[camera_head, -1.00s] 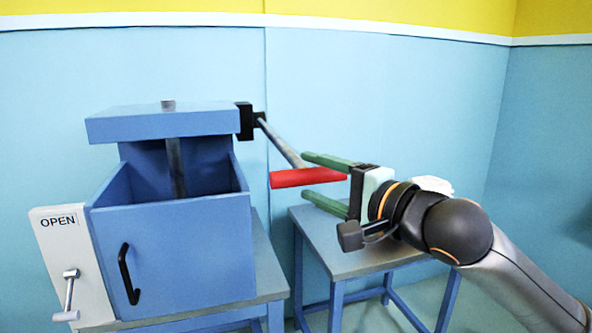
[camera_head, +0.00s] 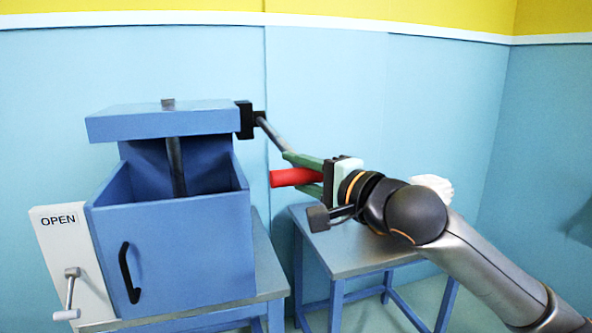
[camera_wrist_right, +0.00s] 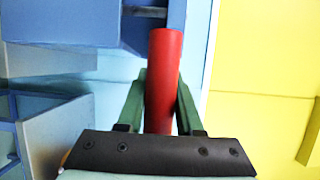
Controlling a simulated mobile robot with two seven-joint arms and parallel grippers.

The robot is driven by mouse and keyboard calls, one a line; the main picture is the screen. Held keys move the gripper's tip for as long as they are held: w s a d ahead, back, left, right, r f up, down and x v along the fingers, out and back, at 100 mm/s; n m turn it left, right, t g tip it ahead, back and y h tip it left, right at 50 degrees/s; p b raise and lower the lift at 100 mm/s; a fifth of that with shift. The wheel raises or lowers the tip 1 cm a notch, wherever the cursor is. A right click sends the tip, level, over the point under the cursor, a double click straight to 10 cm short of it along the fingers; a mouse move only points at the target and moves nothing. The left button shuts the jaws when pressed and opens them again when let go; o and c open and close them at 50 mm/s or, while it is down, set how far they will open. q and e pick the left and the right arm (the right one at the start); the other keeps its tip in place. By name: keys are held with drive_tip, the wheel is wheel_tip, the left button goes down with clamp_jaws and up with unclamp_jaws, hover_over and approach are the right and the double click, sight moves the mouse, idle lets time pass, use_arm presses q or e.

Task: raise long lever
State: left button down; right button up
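The long lever is a grey rod (camera_head: 271,133) with a red handle (camera_head: 290,178). It runs from a black pivot block (camera_head: 244,120) at the blue machine's upper right, down and to the right. My right gripper (camera_head: 300,174) has one green finger above and one below the handle, close against it. In the right wrist view the red handle (camera_wrist_right: 163,85) lies lengthwise between the two green fingers, which look shut on it. The handle's right end is hidden by the gripper. My left gripper is not in view.
The blue machine (camera_head: 180,255) has an open-topped box with a black door handle (camera_head: 128,272). A white panel marked OPEN (camera_head: 62,245) with a small lever stands at its left. A low table (camera_head: 350,255) with a white object (camera_head: 434,188) is under my right arm.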

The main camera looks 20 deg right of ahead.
clamp_jaws()
idle(0.9)
